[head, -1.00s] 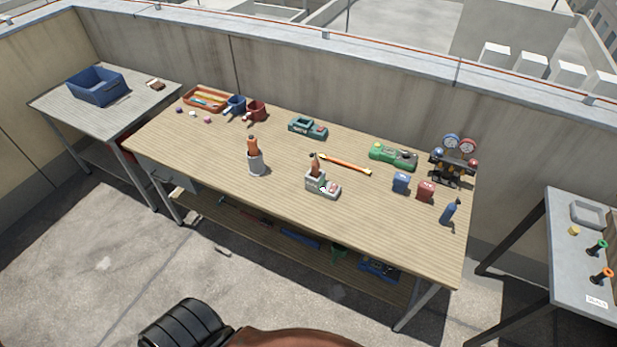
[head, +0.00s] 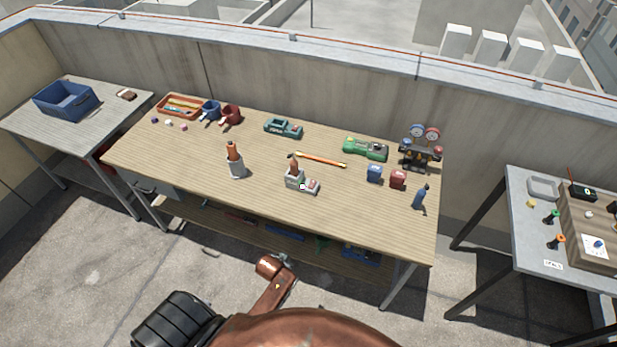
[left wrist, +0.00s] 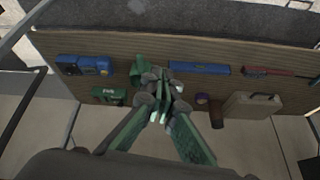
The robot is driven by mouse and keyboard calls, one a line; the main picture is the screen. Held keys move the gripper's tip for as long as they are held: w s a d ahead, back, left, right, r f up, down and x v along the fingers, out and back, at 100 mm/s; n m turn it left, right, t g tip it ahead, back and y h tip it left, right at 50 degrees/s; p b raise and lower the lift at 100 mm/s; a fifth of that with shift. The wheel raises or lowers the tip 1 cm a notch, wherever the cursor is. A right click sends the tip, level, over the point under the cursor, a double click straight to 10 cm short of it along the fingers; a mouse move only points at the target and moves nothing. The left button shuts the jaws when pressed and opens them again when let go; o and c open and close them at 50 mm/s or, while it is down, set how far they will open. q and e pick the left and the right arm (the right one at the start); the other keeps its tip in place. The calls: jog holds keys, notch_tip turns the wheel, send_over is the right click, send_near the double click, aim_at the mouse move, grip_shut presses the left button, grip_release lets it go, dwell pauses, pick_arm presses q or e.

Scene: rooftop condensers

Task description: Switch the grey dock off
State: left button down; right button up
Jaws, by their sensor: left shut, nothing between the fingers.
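The grey dock (head: 293,181) stands on the wooden bench near its middle. A brown-orange handled item (head: 294,168) stands upright in its left end. Its low right end (head: 311,186) carries a small green-and-white patch and a reddish part; the switch position is too small to tell. My left gripper (left wrist: 162,95) is shut and empty in the left wrist view, with the lower shelf and its tools behind it. The dock is not in that view. In the head view my copper arm is in front of the bench, apart from the dock. My right gripper is not in view.
A teal dock (head: 283,128) and a green dock (head: 366,149) stand farther back. An orange-handled tool in a grey cup (head: 237,171) is left of the grey dock. An orange stick (head: 320,159) lies behind it. The bench's front strip is clear.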

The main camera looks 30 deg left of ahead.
pick_arm(q)
jog(key=w+a+r+t+p, duration=0.1)
jog(key=w+r, duration=0.2)
jog(key=r, duration=0.5)
jog(key=w+a+r+n+t+p, duration=0.1)
jog(key=w+r, duration=0.2)
jog(key=r, duration=0.5)
jog(key=w+a+r+t+p, duration=0.1)
jog(key=w+r, duration=0.2)
jog(key=r, duration=0.5)
jog(key=w+a+r+n+t+y, duration=0.1)
jog(key=w+a+r, duration=0.1)
jog(key=w+r, duration=0.6)
jog(key=shift+w+r+t, duration=0.4)
jog(key=shift+w, duration=0.5)
